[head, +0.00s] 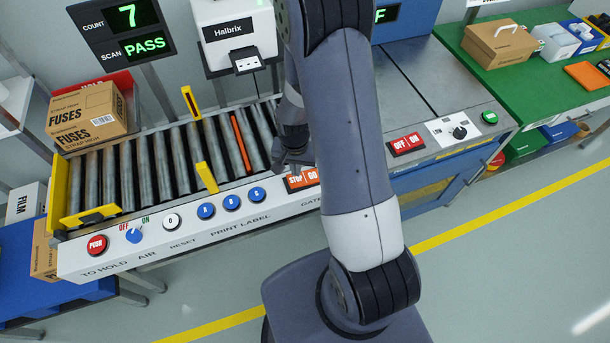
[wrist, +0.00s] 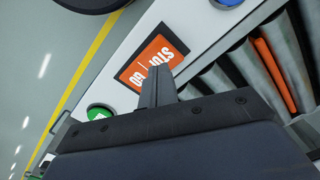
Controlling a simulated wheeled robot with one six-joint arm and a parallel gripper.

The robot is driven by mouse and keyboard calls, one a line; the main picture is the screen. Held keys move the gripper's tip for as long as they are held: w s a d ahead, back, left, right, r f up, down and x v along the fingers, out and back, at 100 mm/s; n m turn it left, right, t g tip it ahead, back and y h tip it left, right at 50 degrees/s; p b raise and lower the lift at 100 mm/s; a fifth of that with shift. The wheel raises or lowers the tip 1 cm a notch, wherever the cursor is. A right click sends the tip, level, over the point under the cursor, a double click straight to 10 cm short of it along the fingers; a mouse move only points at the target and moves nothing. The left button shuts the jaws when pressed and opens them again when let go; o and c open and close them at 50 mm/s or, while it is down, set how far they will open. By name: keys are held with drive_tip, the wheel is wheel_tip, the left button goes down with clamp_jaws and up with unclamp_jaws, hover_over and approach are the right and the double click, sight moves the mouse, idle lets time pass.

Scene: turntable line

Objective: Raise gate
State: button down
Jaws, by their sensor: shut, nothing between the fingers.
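The orange STOP/GO switch (head: 303,180) is on the white front panel of the roller conveyor, above a partly hidden label beginning "GATE". It also shows in the wrist view (wrist: 150,56), with both words readable. My gripper (head: 281,168) is shut and empty, just left of and above the switch in the head view. In the wrist view my closed fingers (wrist: 156,75) overlap the switch's edge; I cannot tell whether they touch it. An orange bar (head: 241,143) lies between the rollers, about level with them; it also shows in the wrist view (wrist: 270,70).
Blue buttons (head: 232,203), a white RESET button (head: 172,221), an AIR knob (head: 134,235) and a red button (head: 97,244) line the panel. A FUSES box (head: 87,115) stands at the conveyor's left end. A green button (wrist: 98,112) is beside the switch.

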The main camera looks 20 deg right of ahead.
sight(296, 179)
drive_tip(key=shift+f+b, duration=1.55)
drive_tip(key=shift+f, duration=0.15)
idle(0.7)
drive_tip(key=shift+r, duration=0.1)
drive_tip(key=shift+r+p, duration=2.3)
drive_tip(key=shift+r, duration=1.2)
drive_tip(key=shift+f, duration=0.2)
wheel_tip(296, 179, down, 7)
drive_tip(key=b, duration=0.4)
drive_tip(key=shift+b, duration=0.4)
drive_tip(key=shift+r, duration=0.2)
drive_tip(key=shift+r, duration=0.15)
